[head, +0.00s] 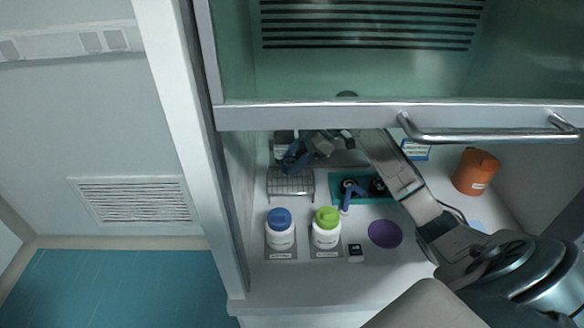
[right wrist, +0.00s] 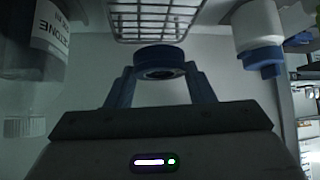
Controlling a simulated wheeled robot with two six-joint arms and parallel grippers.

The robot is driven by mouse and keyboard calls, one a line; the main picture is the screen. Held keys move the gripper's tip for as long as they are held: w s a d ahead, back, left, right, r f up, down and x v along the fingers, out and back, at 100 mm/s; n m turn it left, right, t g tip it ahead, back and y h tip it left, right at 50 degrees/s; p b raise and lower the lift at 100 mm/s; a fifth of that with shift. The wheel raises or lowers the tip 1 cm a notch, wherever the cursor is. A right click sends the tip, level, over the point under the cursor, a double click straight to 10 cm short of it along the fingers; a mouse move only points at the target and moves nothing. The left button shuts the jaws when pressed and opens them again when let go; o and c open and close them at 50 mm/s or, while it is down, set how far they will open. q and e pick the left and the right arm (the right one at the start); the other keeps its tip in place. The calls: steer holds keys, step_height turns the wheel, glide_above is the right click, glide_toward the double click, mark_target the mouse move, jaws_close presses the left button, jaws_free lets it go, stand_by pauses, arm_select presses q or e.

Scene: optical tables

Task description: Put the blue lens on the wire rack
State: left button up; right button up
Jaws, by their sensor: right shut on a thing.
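My right gripper (head: 294,160) reaches in from the right and hangs at the back left of the bench, just behind the wire rack (head: 291,186). In the right wrist view its blue fingers (right wrist: 160,88) are shut on the blue lens (right wrist: 160,57), a short blue ring with a dark centre. The wire rack (right wrist: 150,22) shows just beyond the lens in that view. I cannot tell whether lens and rack touch. In the head view the lens does not stand out from the blue fingers. My left gripper is not in view.
A glass sash with a metal handle (head: 485,133) crosses above the bench. A blue-capped bottle (head: 280,236) and a green-capped bottle (head: 326,234) stand in front of the rack. A teal tray (head: 366,200), a purple disc (head: 385,234) and an orange container (head: 475,172) are to the right.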

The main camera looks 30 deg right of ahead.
mark_target(294, 180)
steer(key=shift+w+f, duration=0.1)
steer(key=shift+f, duration=0.3)
step_height(294, 180, down, 3)
steer(key=shift+r+p, duration=0.1)
steer(key=shift+p, duration=0.4)
steer(key=shift+f, duration=0.55)
steer(key=o, duration=1)
arm_select(q)
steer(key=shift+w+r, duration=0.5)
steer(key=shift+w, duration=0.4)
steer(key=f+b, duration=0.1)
steer(key=b, duration=0.1)
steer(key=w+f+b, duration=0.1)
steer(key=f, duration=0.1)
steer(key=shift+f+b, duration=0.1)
steer(key=shift+b, duration=0.25)
arm_select(e)
steer(key=v, duration=1.2)
